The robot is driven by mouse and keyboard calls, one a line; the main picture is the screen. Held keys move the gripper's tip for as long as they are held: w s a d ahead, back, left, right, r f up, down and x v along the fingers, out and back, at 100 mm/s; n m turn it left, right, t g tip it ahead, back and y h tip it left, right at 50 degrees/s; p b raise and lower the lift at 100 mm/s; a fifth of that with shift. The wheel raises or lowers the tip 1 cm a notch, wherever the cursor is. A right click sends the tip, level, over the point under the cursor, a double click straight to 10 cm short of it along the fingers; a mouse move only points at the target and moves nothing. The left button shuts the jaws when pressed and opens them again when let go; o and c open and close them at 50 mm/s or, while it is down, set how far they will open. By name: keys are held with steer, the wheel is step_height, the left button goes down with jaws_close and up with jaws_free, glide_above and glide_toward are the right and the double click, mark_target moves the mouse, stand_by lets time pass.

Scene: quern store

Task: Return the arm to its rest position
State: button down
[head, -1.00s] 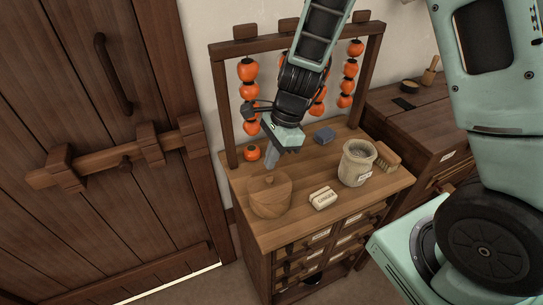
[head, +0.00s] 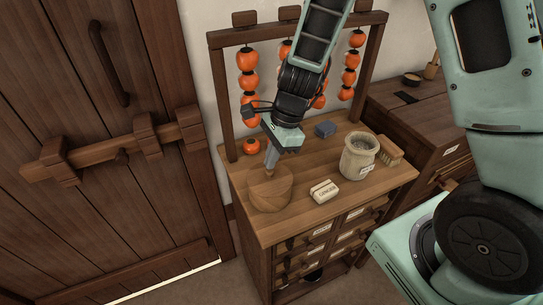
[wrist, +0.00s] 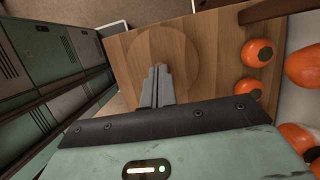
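My gripper (head: 269,169) hangs point down just over the round wooden lidded box (head: 270,194) at the left front of the cabinet top. In the head view its tips cover the place of the lid's knob, and I cannot tell whether they touch it. In the wrist view my gripper (wrist: 158,70) shows its two fingers close together with almost no gap and nothing visible between them. The box's round lid (wrist: 180,50) lies beyond the fingertips.
On the cabinet (head: 300,215) stand a labelled pale block (head: 324,191), a stone-coloured jar (head: 358,158), a brush (head: 390,150) and a blue-grey block (head: 325,129). A wooden frame (head: 230,100) with hanging orange fruit rises behind. A barred door (head: 110,160) is at left.

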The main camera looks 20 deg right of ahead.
steer(key=shift+f+b, duration=0.4)
steer(key=shift+f, duration=0.15)
steer(key=shift+r, duration=0.2)
step_height(320, 180, up, 7)
steer(key=p, duration=0.7)
stand_by(0.4)
steer(key=shift+f, duration=0.15)
